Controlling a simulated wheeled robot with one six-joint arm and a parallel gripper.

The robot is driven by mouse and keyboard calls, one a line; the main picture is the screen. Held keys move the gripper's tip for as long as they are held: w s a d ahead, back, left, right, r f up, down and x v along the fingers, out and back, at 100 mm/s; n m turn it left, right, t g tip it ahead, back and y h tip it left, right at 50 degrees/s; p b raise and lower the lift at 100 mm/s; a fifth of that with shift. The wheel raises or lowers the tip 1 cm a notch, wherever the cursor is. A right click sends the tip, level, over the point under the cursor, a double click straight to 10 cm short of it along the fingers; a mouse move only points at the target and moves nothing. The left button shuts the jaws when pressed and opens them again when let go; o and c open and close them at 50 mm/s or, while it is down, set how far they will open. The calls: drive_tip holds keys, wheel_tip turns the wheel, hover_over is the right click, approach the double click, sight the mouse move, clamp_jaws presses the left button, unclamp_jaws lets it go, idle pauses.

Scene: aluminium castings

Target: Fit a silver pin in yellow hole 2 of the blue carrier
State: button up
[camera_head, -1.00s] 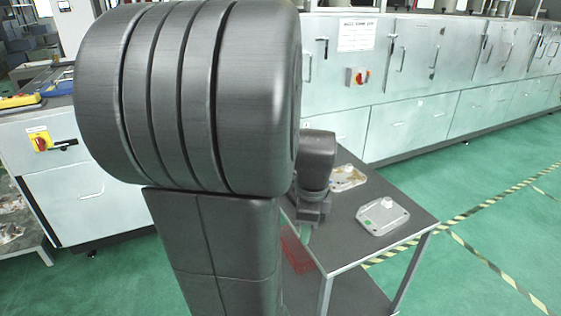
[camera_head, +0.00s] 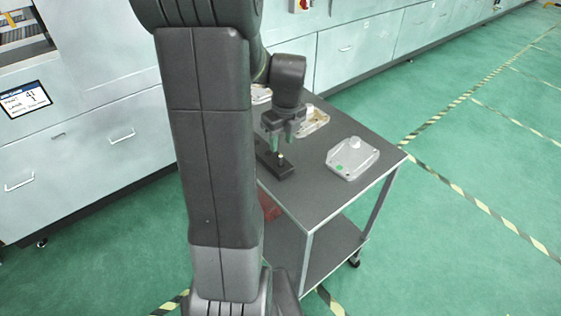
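My gripper (camera_head: 281,138) points down over the dark cart top, at the left part of the cart. It is small and partly shadowed, so I cannot tell whether its fingers are open or shut, or whether they hold anything. Just below it is a low black block (camera_head: 275,167) with a small pale-yellow-tipped peg (camera_head: 281,157) standing on it. Whether the gripper touches the peg or block is unclear. My arm hides part of the block's left side. I cannot make out a silver pin, the blue carrier or its yellow holes in the current view.
A grey casting (camera_head: 353,160) with a green dot lies at the cart's right side. Another with a brownish interior (camera_head: 314,120) lies behind my gripper, and a third (camera_head: 261,94) farther back. The cart (camera_head: 316,204) has a lower shelf. Pale cabinets line the back; green floor is clear at right.

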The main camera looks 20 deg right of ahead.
sight(281, 155)
drive_tip(key=shift+w+a+f+p, duration=0.1)
drive_tip(key=shift+f+p, duration=0.2)
drive_tip(key=shift+f, duration=2.95)
clamp_jaws()
